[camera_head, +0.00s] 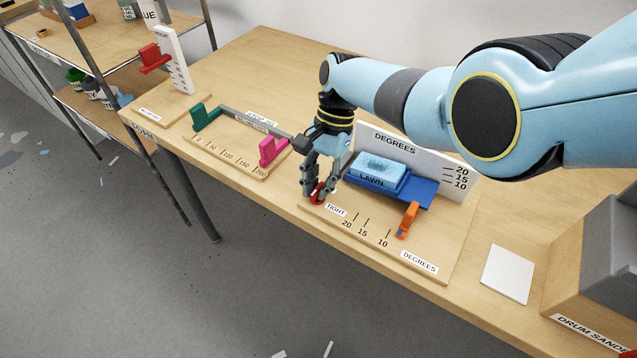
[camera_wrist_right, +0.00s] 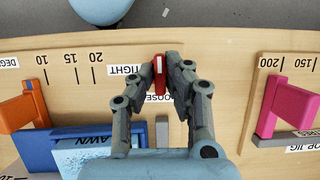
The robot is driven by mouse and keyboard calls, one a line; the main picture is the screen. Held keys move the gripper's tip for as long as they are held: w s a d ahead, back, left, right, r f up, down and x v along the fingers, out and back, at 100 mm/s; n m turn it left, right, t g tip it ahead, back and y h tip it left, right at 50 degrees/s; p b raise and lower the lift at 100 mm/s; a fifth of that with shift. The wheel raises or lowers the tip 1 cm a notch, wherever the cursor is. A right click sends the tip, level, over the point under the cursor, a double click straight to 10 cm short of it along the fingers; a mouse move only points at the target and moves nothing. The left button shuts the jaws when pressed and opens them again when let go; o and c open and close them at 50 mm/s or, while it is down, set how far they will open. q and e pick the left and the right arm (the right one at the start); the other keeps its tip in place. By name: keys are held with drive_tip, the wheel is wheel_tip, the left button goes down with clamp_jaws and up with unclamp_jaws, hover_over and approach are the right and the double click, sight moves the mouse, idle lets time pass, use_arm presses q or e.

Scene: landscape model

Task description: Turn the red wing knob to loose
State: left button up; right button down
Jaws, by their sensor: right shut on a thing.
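The red wing knob (camera_head: 318,198) is at the left front of the degrees board (camera_head: 350,237). It also shows in the right wrist view (camera_wrist_right: 159,82), with a white mark on its top. My right gripper (camera_head: 316,189) points down over the knob, its fingers closed on both sides of it. In the wrist view the TIGHT label (camera_wrist_right: 126,70) lies just left of the knob. The LOOSE label (camera_wrist_right: 157,98) lies below it, partly covered by the fingers. In the wrist view the knob's wing stands roughly upright in the picture. My left gripper is out of view.
On the board are a blue LAWN block (camera_head: 380,166) on a blue plate and an orange pointer (camera_head: 408,219). The stop jig with a pink stop (camera_head: 272,151) and a green stop (camera_head: 205,117) is close by on the left. A white card (camera_head: 508,273) lies right.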

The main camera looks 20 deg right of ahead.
drive_tip(key=shift+s+f, duration=0.1)
drive_tip(key=c, duration=1.4)
unclamp_jaws()
drive_tip(key=shift+o, duration=0.2)
drive_tip(key=shift+r, duration=0.25)
drive_tip(key=v, duration=1.1)
drive_tip(key=shift+r, duration=0.25)
